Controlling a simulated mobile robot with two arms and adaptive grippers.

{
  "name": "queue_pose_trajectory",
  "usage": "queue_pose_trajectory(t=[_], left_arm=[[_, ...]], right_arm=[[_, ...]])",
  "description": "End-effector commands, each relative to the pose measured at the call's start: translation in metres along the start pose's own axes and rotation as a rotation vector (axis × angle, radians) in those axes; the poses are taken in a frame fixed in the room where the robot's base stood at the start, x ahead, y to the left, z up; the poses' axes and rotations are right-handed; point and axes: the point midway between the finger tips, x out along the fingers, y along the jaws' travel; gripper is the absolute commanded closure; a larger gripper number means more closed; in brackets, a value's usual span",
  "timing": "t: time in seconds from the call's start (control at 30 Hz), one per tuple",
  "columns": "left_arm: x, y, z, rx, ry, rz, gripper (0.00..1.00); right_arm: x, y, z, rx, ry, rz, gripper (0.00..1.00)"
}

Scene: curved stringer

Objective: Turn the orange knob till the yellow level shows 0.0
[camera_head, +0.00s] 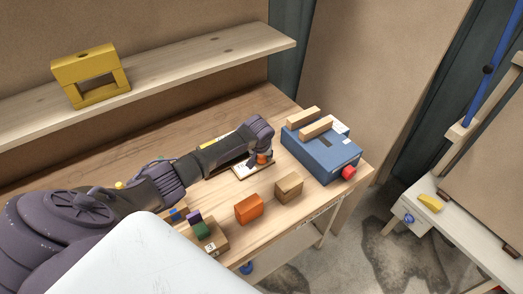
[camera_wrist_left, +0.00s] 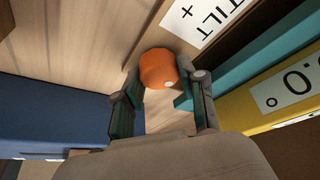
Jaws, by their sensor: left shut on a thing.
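The orange knob (camera_head: 262,158) stands on a pale labelled board (camera_head: 250,172) on the bench. My left gripper (camera_head: 262,155) reaches down over it. In the left wrist view the knob (camera_wrist_left: 158,68) sits between the fingers of my left gripper (camera_wrist_left: 160,92), which is shut on it. A label reading "TILT +" (camera_wrist_left: 205,15) lies beside the knob. The yellow level (camera_wrist_left: 250,105) is at the right of that view; its white reading shows a 0 and is cut off by the picture edge. In the head view my arm mostly hides the level. My right gripper is out of view.
A blue box (camera_head: 325,155) with wooden bars stands right of the knob, with a red piece (camera_head: 348,172) at its corner. An orange block (camera_head: 248,208) and a wooden block (camera_head: 289,187) lie nearer the front edge. A yellow frame (camera_head: 72,75) sits on the shelf above.

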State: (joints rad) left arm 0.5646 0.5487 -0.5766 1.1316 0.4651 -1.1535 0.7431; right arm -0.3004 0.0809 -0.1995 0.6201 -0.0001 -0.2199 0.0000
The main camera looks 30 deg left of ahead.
Motion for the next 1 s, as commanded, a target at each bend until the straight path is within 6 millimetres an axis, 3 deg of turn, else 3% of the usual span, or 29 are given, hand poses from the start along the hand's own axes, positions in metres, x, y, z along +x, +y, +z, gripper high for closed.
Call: queue_pose_trajectory(t=[0.3,0.8,0.83,0.9,1.0], left_arm=[[-0.0009,0.0005,-0.0009,-0.097,0.001,-0.039,0.94],[-0.0002,0.0003,-0.0012,-0.11,0.003,-0.045,0.94],[-0.0002,0.0003,-0.0012,-0.11,0.003,-0.045,0.56],[-0.0002,0.0003,-0.0012,-0.11,0.002,-0.045,0.49],[-0.0002,0.0004,-0.001,-0.11,0.002,-0.045,0.49]], right_arm=[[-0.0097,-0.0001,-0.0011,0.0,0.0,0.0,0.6],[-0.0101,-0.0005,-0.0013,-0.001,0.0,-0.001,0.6],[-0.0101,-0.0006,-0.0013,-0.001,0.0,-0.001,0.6],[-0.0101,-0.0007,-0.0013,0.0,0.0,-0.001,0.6],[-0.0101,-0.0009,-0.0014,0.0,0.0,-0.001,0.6]])
